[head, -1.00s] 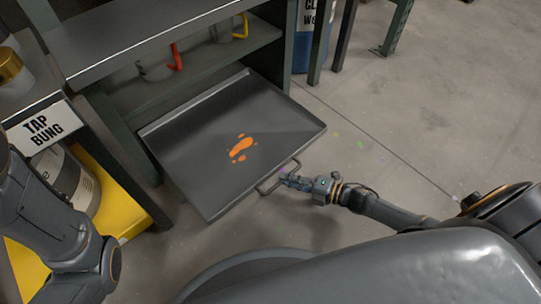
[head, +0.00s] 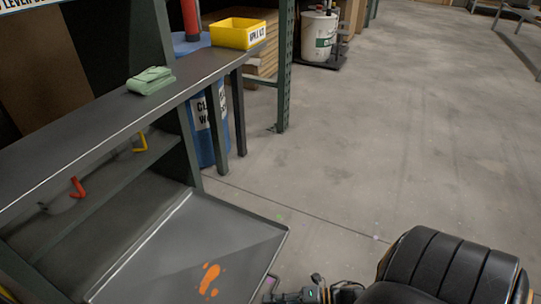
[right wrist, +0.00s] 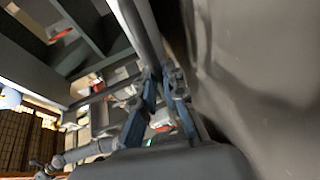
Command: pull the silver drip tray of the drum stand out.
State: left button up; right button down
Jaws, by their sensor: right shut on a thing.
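The silver drip tray (head: 185,240) shows at the lower left of the head view. It is a shallow, rimmed grey pan with an orange splash (head: 208,278) on it, and it extends out past the lower part of the stand. Its looped handle (head: 271,284) is at its front edge, partly cut off by the bottom of the picture. My right gripper (head: 276,297) is at this handle, shut on it. In the right wrist view its two fingers (right wrist: 162,78) close together at a bar. My left gripper is out of view.
The dark shelf (head: 110,115) above the tray carries a green folded item (head: 150,80). The floor (head: 380,150) to the right is clear.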

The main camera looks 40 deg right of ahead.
jog(key=c, duration=1.4)
grip_release()
jog(key=shift+s+d, duration=0.1)
jog(key=v, duration=1.1)
jog(key=shift+s+d, duration=0.2)
jog(key=shift+s, duration=0.1)
jog(key=shift+r, duration=0.15)
